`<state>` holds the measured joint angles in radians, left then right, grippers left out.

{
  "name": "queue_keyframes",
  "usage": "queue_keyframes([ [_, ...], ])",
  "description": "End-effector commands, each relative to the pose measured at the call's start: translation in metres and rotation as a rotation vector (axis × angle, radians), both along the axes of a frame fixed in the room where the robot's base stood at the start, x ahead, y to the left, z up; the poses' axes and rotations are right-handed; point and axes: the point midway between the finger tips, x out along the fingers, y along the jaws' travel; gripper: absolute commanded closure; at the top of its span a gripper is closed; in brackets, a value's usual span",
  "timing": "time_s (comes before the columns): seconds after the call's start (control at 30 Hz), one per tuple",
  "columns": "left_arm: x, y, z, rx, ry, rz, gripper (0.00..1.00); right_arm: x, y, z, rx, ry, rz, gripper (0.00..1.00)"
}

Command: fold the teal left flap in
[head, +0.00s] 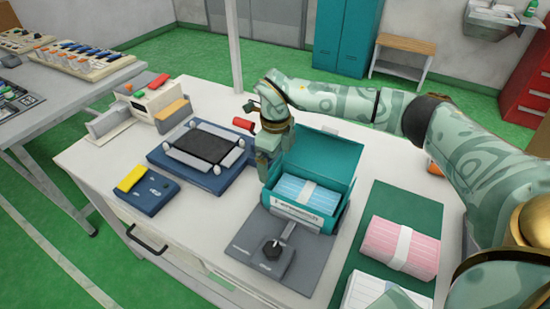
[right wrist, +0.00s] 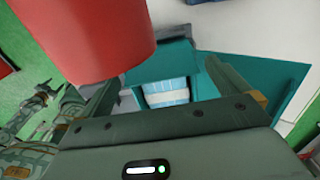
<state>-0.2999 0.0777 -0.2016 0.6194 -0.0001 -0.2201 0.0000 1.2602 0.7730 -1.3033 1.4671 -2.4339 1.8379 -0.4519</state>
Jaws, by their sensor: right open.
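The teal box (head: 345,187) stands open on the white table, with a pack of pale blue masks (head: 306,190) with a white band inside. Its back panel stands up. My right gripper (head: 267,166) points down at the box's left side and covers much of it, so I cannot make out the left flap clearly there. In the right wrist view, my right gripper (right wrist: 165,78) is open, with its fingers apart over the box. Teal panels (right wrist: 262,82) and the blue pack (right wrist: 166,92) show beyond them.
A red cylinder (right wrist: 85,35) looms close in the right wrist view. Left of the box are a blue fixture with a black plate (head: 203,146) and a small blue unit (head: 148,192). A pink pack (head: 402,246) lies right.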

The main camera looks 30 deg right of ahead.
Motion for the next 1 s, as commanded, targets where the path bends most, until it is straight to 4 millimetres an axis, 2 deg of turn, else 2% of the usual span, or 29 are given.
queue_keyframes([
  [0.13,0.000,0.000,0.000,0.000,0.000,0.000,0.41,0.000,0.000,0.000,0.000,0.000,0.000,0.00],
  [0.17,0.000,0.000,0.000,0.000,0.000,0.000,0.41,0.000,0.000,0.000,0.000,0.000,0.000,0.06],
  [0.2,0.000,0.000,0.000,0.000,0.000,0.000,0.41,0.000,0.000,0.000,0.000,0.000,0.000,0.17],
  [0.3,0.000,0.000,0.000,0.001,0.000,0.000,0.41,0.000,0.000,0.000,0.000,0.000,0.000,0.41],
  [0.67,0.002,0.002,0.006,0.003,-0.004,0.001,0.41,-0.003,-0.002,0.002,0.024,-0.043,0.000,0.41],
  [1.0,0.005,0.003,0.017,0.003,-0.013,0.001,0.41,-0.016,-0.010,-0.004,0.139,-0.234,-0.001,0.41],
])
